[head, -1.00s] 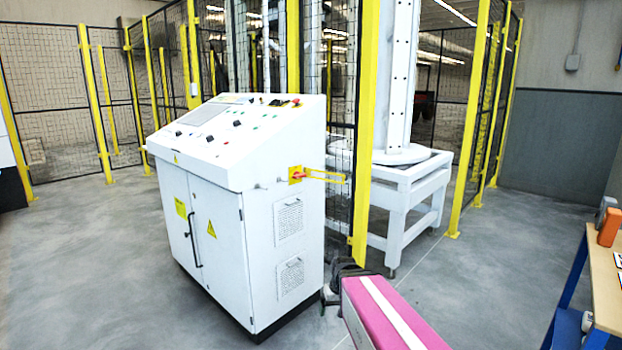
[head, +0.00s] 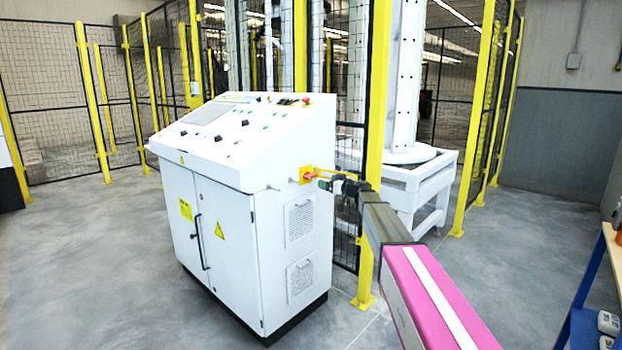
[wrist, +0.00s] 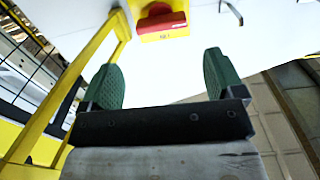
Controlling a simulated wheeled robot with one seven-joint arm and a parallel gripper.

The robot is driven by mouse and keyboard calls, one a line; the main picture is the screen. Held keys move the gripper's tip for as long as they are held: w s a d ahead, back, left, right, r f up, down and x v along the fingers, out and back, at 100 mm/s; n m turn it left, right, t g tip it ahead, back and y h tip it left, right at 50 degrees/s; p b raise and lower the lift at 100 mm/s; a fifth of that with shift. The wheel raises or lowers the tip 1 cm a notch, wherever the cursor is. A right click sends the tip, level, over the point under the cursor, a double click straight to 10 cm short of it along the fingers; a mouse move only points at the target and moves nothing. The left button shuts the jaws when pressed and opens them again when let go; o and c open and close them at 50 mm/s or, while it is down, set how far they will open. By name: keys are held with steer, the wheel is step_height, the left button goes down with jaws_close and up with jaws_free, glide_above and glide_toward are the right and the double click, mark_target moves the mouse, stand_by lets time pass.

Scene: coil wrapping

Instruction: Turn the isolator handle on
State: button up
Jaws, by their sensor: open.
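The isolator handle (head: 309,175) is a red knob on a yellow plate on the right side of the white control cabinet (head: 250,230). In the wrist view the red handle (wrist: 161,22) is at the top centre, just beyond the fingertips and apart from them. It lies crosswise, its long side roughly level in that picture. My gripper (wrist: 162,75) is open, with two green fingers spread and nothing between them. In the head view my gripper (head: 328,182) is close to the handle from the right, and its fingers are small and partly hidden.
A yellow bar frame (wrist: 88,70) stands out beside the handle, left of my fingers in the wrist view. A yellow post with mesh fence (head: 377,100) is close to my arm. A workbench (head: 610,245) stands at the right. Grey floor is clear in front.

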mark_target(313, 177)
steer(key=x, duration=1.1)
steer(key=shift+r, duration=0.1)
steer(key=c, duration=0.6)
